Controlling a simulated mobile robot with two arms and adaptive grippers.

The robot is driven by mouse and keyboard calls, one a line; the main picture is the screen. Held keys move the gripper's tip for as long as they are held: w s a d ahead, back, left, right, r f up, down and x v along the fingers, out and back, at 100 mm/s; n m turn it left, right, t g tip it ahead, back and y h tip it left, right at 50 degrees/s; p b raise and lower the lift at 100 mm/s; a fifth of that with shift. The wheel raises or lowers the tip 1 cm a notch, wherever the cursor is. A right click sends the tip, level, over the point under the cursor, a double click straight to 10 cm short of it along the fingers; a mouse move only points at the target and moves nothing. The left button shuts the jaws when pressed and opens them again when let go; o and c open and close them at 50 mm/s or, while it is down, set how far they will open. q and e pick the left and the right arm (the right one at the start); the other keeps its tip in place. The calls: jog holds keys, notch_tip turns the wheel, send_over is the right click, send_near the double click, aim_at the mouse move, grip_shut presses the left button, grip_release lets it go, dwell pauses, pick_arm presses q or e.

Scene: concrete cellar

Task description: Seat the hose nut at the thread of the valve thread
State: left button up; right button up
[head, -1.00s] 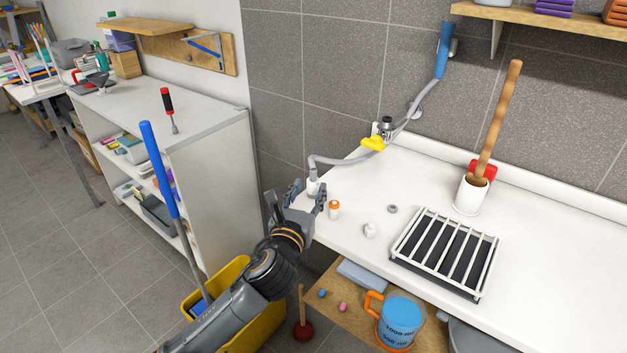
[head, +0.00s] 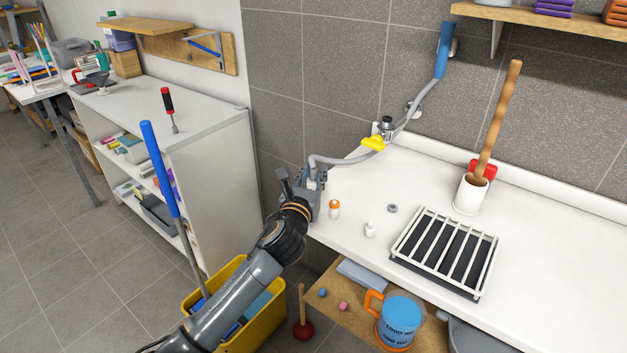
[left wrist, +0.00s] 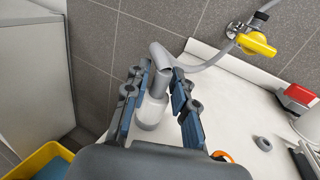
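The hose nut (left wrist: 152,112), a pale collar at the end of a grey hose (head: 343,160), is at the counter's left end. It also shows partly in the head view (head: 312,184). My left gripper (left wrist: 158,80) is open around the hose end and nut, with one finger on each side. In the head view the left gripper (head: 314,178) hides part of the nut. The valve (head: 385,125) with a yellow lever (head: 373,143) is by the wall to the right; it shows in the left wrist view too (left wrist: 235,28). I cannot make out its thread. My right gripper is not in view.
A white holder (head: 470,197) with a wooden handle is farther right. A yellow bucket (head: 265,325) stands below.

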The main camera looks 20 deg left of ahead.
aim_at(313, 169)
pick_arm(q)
grip_shut()
jog(key=shift+r, duration=0.35)
notch_tip(313, 169, up, 2)
jog(key=shift+r, duration=0.25)
jog(key=s+a+r, duration=0.2)
jog(key=s+r, duration=0.3)
jog(key=s, duration=0.1)
jog(key=s+a+r+p, duration=0.1)
jog(key=s+a+r, duration=0.1)
jog(key=s+r, duration=0.2)
jog(key=s, duration=0.3)
jog(key=shift+s+a+r+p, duration=0.15)
jog(key=shift+a+r+p, duration=0.15)
jog(key=shift+r, duration=0.1)
jog(key=shift+s+d, duration=0.1)
